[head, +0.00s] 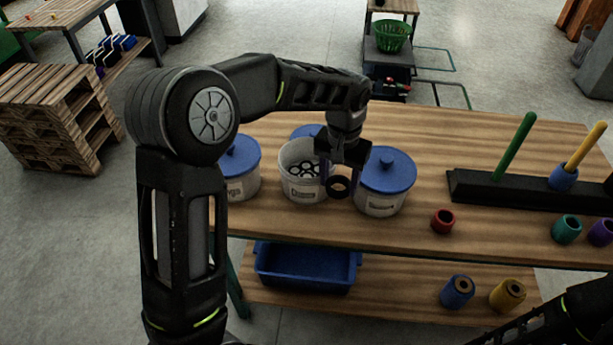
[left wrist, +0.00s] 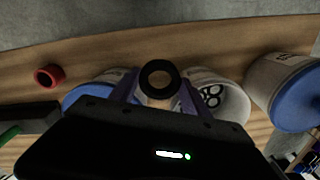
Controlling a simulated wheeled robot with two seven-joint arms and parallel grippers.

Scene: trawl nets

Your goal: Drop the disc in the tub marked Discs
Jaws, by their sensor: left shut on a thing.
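My left gripper (head: 338,172) is shut on a black ring-shaped disc (head: 340,196), held above the table between the open tub and a lidded tub. The disc (left wrist: 144,79) also shows between the fingers of my left gripper (left wrist: 158,92) in the left wrist view. The open white tub (head: 303,188) is left of the disc and has several black rings inside; its label is too blurred to read surely. This tub (left wrist: 240,104) shows right of the disc in the left wrist view. My right gripper is out of view.
Blue-lidded tubs stand left (head: 240,158) and right (head: 386,172) of the open tub. Another blue lid (head: 306,131) shows behind it. A red ring (head: 443,221) lies on the wooden table (head: 430,130). A black peg rack (head: 520,190) is at the right. A blue bin (head: 305,272) sits below.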

